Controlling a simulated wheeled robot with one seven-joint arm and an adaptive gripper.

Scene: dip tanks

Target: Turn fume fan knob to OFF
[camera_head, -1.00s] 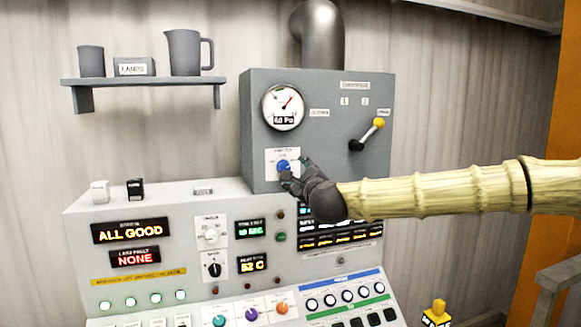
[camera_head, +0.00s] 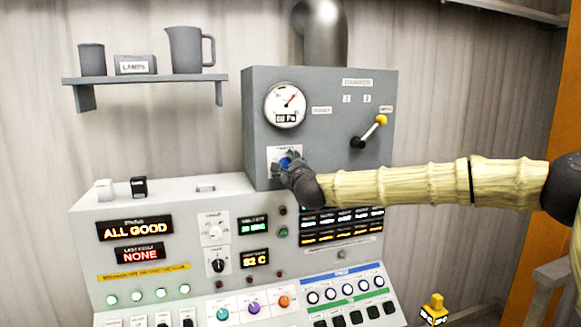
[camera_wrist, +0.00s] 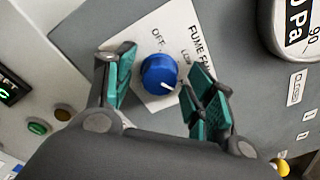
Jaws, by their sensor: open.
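The blue fume fan knob (camera_wrist: 159,75) sits on a white plate (camera_wrist: 150,32) lettered "FUME FAN", with "OFF" and "LOW" marks readable in the wrist view. Its white pointer line faces the lower right in that view, away from OFF. My gripper (camera_wrist: 162,82) is open, with one teal-padded finger on each side of the knob. The right finger is very close to the knob; I cannot tell whether it touches. In the head view the knob (camera_head: 285,163) is partly hidden by my gripper (camera_head: 290,170), which is at the lower left of the grey box.
The grey box (camera_head: 320,105) carries a round gauge (camera_head: 285,105) and a yellow-tipped lever (camera_head: 368,132) right of the knob. Below is a sloped console (camera_head: 180,240) with displays, knobs and buttons. A shelf (camera_head: 145,80) holds a jug and cup.

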